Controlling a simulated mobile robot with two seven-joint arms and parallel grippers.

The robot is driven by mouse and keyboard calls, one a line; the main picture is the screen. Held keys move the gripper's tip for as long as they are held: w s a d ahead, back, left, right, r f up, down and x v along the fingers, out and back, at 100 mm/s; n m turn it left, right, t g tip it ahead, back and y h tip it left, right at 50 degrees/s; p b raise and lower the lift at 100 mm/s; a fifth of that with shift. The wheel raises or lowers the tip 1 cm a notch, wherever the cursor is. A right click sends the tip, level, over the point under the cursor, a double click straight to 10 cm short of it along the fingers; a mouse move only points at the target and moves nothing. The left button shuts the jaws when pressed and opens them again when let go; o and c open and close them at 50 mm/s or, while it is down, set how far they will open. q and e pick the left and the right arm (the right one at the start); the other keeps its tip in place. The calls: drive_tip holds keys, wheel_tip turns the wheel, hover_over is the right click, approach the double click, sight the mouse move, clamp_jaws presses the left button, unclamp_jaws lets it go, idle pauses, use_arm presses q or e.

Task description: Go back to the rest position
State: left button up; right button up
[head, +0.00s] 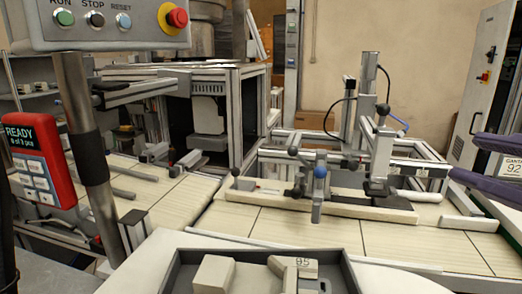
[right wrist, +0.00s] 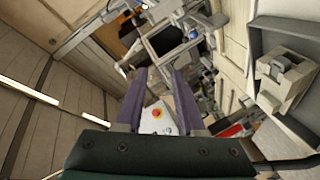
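My right gripper (head: 463,156) is at the right edge of the head view, with two purple fingers reaching in from the right. The fingers are apart, one above the other, and a white label shows between them. In the right wrist view the same gripper (right wrist: 157,75) has its two purple fingers spread with nothing held between them. The grey control panel with a red button (right wrist: 157,114) shows beyond the gap. My left gripper is not in view.
A dark tray (head: 178,270) with pale blocks is at the front on a white surface. The control panel (head: 110,22) on a post and a red handset (head: 38,160) stand at left. A bench (head: 270,222) with metal fixtures is behind. A cabinet (head: 487,85) stands at back right.

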drive_tip(key=s+d+f+m+g+h, duration=0.3)
drive_tip(key=s+d+f+g+h, duration=0.4)
drive_tip(key=s+d+f+g, duration=0.6)
drive_tip(key=s+a+f+m+y, duration=0.1)
drive_tip(key=a, duration=0.1)
drive_tip(key=s+a+f+m, duration=0.1)
drive_tip(key=s+a+f, duration=0.1)
drive_tip(key=a, duration=0.1)
drive_tip(key=s+a+f+m+t+y, duration=0.1)
drive_tip(key=s+a+f+m, duration=0.1)
drive_tip(key=a, duration=0.1)
drive_tip(key=shift+s+f+y, duration=0.1)
drive_tip(key=shift+s+y, duration=0.05)
drive_tip(key=shift+y, duration=0.15)
drive_tip(key=a+m+y, duration=0.1)
drive_tip(key=a, duration=0.1)
drive_tip(key=a+m, duration=0.1)
drive_tip(key=a, duration=0.2)
drive_tip(key=a+m+y, duration=0.1)
drive_tip(key=a, duration=0.2)
drive_tip(key=shift+s+f+y, duration=0.2)
drive_tip(key=shift+f+y, duration=0.1)
wheel_tip(320, 180, up, 41)
drive_tip(key=p, duration=4.1)
drive_tip(key=shift+d, duration=0.15)
drive_tip(key=shift+r, duration=0.1)
